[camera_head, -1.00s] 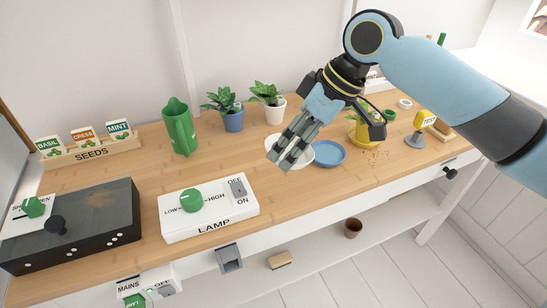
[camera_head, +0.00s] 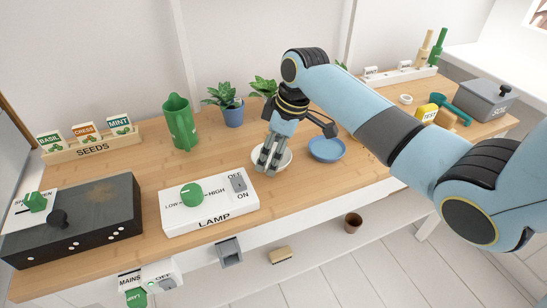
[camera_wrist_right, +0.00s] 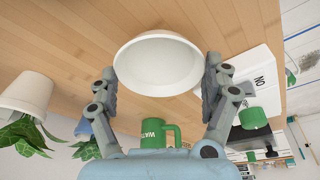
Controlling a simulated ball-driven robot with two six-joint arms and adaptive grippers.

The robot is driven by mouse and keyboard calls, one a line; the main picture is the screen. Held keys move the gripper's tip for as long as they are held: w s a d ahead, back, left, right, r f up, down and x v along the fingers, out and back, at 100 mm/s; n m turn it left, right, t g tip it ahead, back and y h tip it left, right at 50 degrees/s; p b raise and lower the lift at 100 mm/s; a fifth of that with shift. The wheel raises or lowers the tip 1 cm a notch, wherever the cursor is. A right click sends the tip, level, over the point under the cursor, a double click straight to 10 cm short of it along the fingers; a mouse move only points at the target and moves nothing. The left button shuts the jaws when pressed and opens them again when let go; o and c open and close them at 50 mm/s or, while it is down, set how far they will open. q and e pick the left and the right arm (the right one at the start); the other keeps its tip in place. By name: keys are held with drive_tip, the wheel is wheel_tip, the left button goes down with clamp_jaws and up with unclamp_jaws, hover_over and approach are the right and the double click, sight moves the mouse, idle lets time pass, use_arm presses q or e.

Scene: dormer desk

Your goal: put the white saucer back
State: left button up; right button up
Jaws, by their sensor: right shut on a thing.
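The white saucer (camera_head: 285,161) is beside the blue saucer on the wooden desk, partly hidden by my right gripper (camera_head: 268,165). In the right wrist view the white saucer (camera_wrist_right: 158,62) sits between the two fingers of my right gripper (camera_wrist_right: 160,78), one finger at each side of its rim. The right gripper is shut on it. I cannot tell whether the saucer touches the desk. My left gripper is not in view.
The blue saucer (camera_head: 327,149) is just right of the white one. The lamp box (camera_head: 215,211) is close on the left. Potted plants (camera_head: 231,112) and a green jug (camera_head: 181,124) stand behind.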

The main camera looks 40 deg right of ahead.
sight(287, 160)
wheel_tip(287, 160, down, 2)
drive_tip(key=shift+f, duration=0.1)
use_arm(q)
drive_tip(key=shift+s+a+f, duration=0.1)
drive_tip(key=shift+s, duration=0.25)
use_arm(e)
drive_tip(key=o, duration=1)
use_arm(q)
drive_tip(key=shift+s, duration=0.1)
use_arm(e)
drive_tip(key=shift+o, duration=0.2)
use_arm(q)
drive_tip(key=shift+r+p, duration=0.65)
use_arm(e)
drive_tip(key=v, duration=1.2)
drive_tip(key=shift+s, duration=0.15)
